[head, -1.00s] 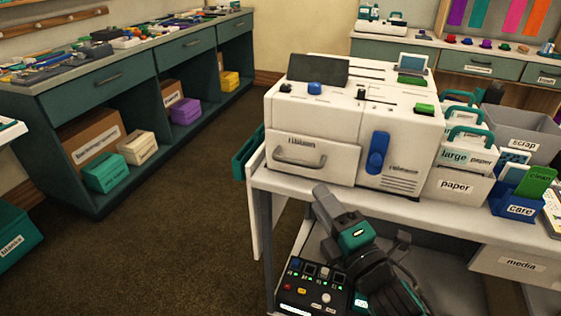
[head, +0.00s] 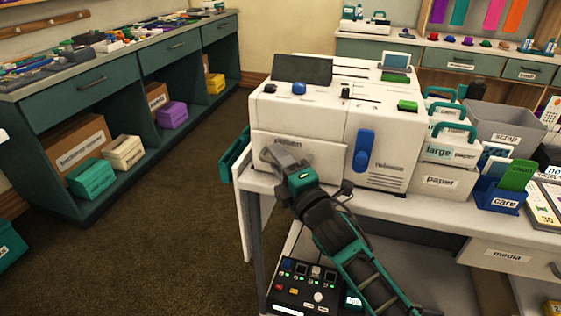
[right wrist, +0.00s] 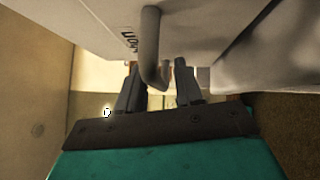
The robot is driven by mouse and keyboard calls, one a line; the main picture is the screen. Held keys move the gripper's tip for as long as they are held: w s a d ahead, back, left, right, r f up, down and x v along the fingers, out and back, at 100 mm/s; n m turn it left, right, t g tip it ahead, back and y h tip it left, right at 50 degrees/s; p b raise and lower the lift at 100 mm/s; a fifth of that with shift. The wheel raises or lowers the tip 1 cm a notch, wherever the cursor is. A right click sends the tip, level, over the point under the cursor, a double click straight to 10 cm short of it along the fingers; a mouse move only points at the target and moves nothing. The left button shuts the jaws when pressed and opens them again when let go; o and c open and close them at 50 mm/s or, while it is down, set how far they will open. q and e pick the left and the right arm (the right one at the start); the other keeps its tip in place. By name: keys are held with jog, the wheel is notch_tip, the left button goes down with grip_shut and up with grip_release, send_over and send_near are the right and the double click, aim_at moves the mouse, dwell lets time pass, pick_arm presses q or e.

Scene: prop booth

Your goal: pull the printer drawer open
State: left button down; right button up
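The white printer (head: 375,125) stands on the white table. Its drawer front (head: 325,158) faces me and looks closed, with its label partly covered. My right gripper (head: 274,156) is at the left part of the drawer front and hides the handle in the head view. In the right wrist view the grey bar handle (right wrist: 150,45) stands out from the drawer front (right wrist: 95,22). The two fingers of my right gripper (right wrist: 160,88) are apart, with the handle between them and no clear grip on it. My left gripper is not in view.
A blue lever (head: 364,150) is on the printer's right part. A teal holder (head: 234,160) is at the table's left end. Paper bins (head: 440,183) and a blue care box (head: 497,197) stand right of the printer. A control panel (head: 305,285) sits below. Floor at left is clear.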

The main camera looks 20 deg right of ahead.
grip_shut()
dwell(0.6)
